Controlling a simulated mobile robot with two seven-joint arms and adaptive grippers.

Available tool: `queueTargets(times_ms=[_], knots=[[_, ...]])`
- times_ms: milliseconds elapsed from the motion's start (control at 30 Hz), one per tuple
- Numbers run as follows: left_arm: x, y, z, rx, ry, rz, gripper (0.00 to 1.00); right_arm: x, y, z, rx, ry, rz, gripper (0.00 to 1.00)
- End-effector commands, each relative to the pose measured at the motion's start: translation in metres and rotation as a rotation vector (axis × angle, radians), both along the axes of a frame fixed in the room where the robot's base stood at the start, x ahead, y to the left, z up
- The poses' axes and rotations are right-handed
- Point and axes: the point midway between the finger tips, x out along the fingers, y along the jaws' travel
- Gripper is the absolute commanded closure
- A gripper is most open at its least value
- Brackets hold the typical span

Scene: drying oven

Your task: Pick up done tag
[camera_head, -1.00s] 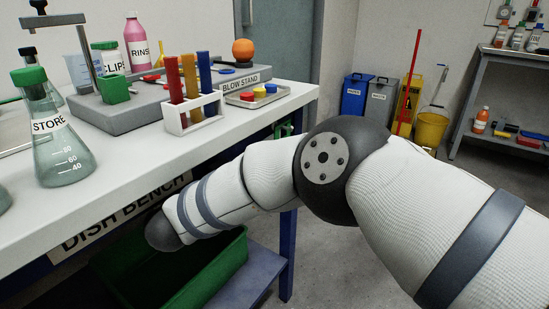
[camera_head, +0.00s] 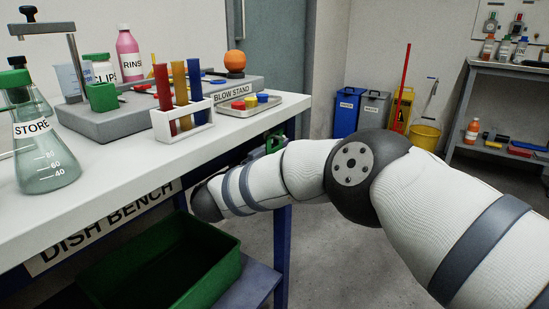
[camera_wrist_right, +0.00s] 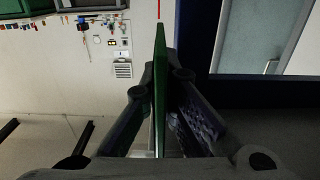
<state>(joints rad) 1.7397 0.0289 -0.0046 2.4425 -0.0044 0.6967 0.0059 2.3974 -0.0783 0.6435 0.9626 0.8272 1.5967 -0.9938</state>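In the right wrist view a thin green plate (camera_wrist_right: 160,88), seen edge-on, stands between the dark fingers of my right gripper (camera_wrist_right: 161,75). The fingers close in on it from both sides and appear shut on it. I take it for the done tag; no lettering shows from this side. In the head view a small green piece (camera_head: 275,142) shows behind my right arm, just beside the bench's right end. The arm hides most of what is around it. My left gripper is in neither current view.
The white dish bench (camera_head: 110,160) holds a STORE flask (camera_head: 47,165), a test-tube rack (camera_head: 183,124) and a small tray (camera_head: 250,105). A green bin (camera_head: 205,270) sits on the low shelf below. Open floor lies to the right, before several bins and a yellow bucket (camera_head: 424,137).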

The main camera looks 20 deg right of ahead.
Motion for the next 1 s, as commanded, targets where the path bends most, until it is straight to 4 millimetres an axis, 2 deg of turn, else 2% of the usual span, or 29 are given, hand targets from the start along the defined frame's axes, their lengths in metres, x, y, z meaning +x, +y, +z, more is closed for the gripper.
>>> queueTargets(times_ms=[333, 500, 767, 1000], knots=[[0.0, 0.0, 0.0, 0.0, 0.0, 0.0, 0.82, 0.0, 0.0, 0.001, 0.0, 0.0, 0.0, 1.0], [0.002, 0.0, 0.006, 0.0, -0.008, 0.0, 0.82, -0.001, -0.001, 0.02, 0.0, -0.003, 0.0, 1.0], [0.008, 0.0, 0.026, 0.0, -0.033, 0.0, 0.82, -0.043, -0.034, 0.021, -0.003, 0.002, -0.001, 1.0], [0.014, 0.0, 0.041, 0.0, -0.054, 0.0, 0.82, -0.106, -0.083, 0.019, -0.001, 0.0, -0.002, 1.0]])
